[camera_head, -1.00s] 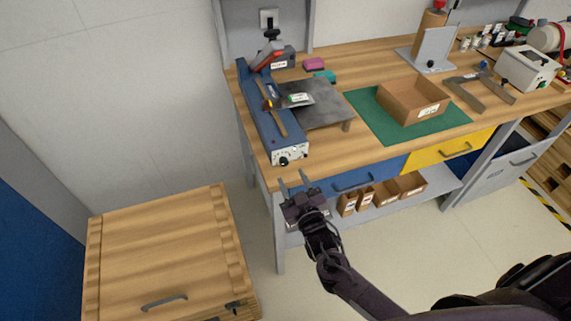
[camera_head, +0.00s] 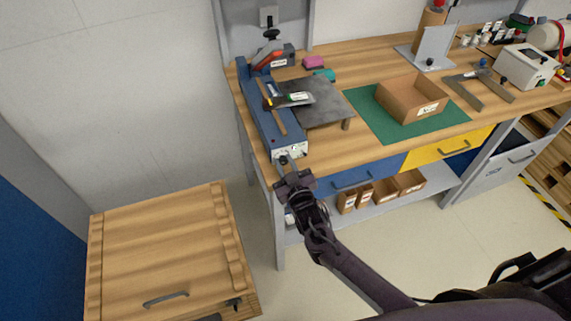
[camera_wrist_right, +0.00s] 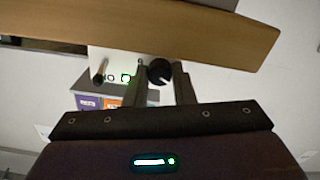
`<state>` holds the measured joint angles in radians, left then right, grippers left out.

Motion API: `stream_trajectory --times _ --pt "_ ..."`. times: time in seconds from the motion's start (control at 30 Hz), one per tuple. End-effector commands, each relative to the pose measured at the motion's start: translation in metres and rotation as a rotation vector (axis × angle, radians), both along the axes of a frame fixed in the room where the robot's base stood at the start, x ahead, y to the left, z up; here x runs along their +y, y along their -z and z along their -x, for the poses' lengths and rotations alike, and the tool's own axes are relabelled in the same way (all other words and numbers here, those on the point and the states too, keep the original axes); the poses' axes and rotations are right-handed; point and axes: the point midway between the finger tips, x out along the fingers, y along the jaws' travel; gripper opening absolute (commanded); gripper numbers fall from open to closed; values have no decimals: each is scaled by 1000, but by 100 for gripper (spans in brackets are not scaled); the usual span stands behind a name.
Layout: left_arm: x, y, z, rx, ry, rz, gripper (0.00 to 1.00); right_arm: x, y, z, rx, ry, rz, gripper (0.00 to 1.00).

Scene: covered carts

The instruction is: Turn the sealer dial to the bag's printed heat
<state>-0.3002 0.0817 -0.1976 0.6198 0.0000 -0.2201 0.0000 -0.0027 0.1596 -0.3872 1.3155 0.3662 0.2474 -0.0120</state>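The blue sealer (camera_head: 260,118) stands at the left end of the bench, with a long bar along its top. Its white front panel (camera_head: 291,152) carries a black dial (camera_head: 283,160). A small dark bag (camera_head: 284,102) with a white and green label (camera_head: 299,97) lies across the sealer and the grey plate; its print is too small to read. My right gripper (camera_head: 285,171) is at the panel. In the wrist view its open fingers (camera_wrist_right: 160,76) stand on either side of the dial (camera_wrist_right: 157,71); contact is unclear. My left gripper is out of view.
A grey plate (camera_head: 325,110), a green mat (camera_head: 376,123) and a cardboard box (camera_head: 408,104) lie to the right. A wooden crate (camera_head: 160,245) stands at lower left. Open floor shows below the bench.

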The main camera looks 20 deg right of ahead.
Motion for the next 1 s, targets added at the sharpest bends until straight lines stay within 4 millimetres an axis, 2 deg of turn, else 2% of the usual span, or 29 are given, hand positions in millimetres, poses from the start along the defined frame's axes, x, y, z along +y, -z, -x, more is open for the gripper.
stream_trajectory --times 0.07,0.37,1.0 --pt "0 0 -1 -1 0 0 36 0 0 0 0 -1 0 0" --pt "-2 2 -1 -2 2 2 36 1 1 1 3 -1 -47 0" --pt "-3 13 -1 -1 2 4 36 -1 1 0 16 0 -438 0"
